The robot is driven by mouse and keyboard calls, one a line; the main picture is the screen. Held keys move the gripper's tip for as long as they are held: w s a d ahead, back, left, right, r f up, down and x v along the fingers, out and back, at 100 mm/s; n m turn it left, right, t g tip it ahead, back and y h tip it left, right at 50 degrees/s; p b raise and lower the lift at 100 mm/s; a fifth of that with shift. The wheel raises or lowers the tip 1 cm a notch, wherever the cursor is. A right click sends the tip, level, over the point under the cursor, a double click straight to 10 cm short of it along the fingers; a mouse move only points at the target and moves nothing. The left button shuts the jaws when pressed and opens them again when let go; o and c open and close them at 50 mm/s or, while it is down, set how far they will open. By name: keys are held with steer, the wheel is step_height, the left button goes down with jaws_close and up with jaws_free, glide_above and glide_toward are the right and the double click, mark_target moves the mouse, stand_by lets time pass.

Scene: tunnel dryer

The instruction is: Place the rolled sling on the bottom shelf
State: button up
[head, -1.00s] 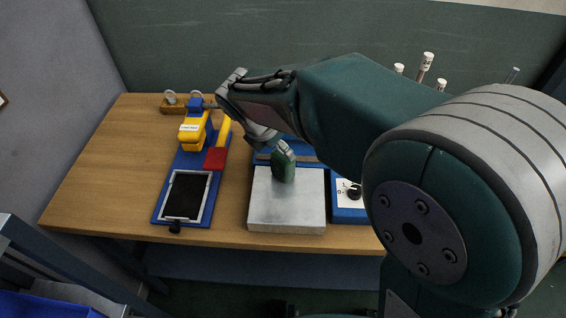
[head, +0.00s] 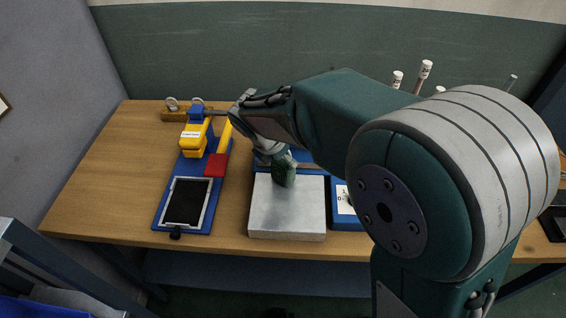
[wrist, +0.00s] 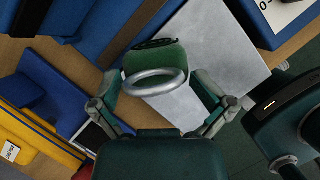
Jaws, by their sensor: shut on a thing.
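The rolled sling is a dark green roll (head: 284,174) with a metal ring, which shows in the wrist view (wrist: 155,82). My gripper (head: 273,153) is shut on it, with one finger on either side in the wrist view (wrist: 155,98). The sling is at the back part of a pale metal slab (head: 287,212) on the bench; I cannot tell whether it touches the slab. A grey-blue shelf (head: 255,274) shows below the bench top. A blue-grey frame (head: 50,262) stands at the lower left. I cannot tell which holds the bottom shelf.
A blue board with a framed black panel (head: 187,202), a yellow block (head: 193,141) and a red block (head: 215,165) lies left of the slab. A blue box (head: 345,212) is to its right. Bare bench top (head: 110,170) is free at the left. White-capped tubes stand behind my arm.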

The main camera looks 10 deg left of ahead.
step_height(320, 180, up, 2)
steer(key=shift+r, duration=0.1)
steer(key=c, duration=0.3)
steer(key=s+d+r, duration=0.1)
steer(key=s+r, duration=0.1)
steer(key=r, duration=0.1)
steer(key=s+d+r, duration=0.1)
steer(key=r, duration=0.1)
steer(key=shift+d, duration=0.35)
jaws_close()
steer(key=s+d+r, duration=0.5)
steer(key=s+d, duration=0.1)
steer(key=s, duration=0.2)
steer(key=o, duration=0.9)
jaws_free()
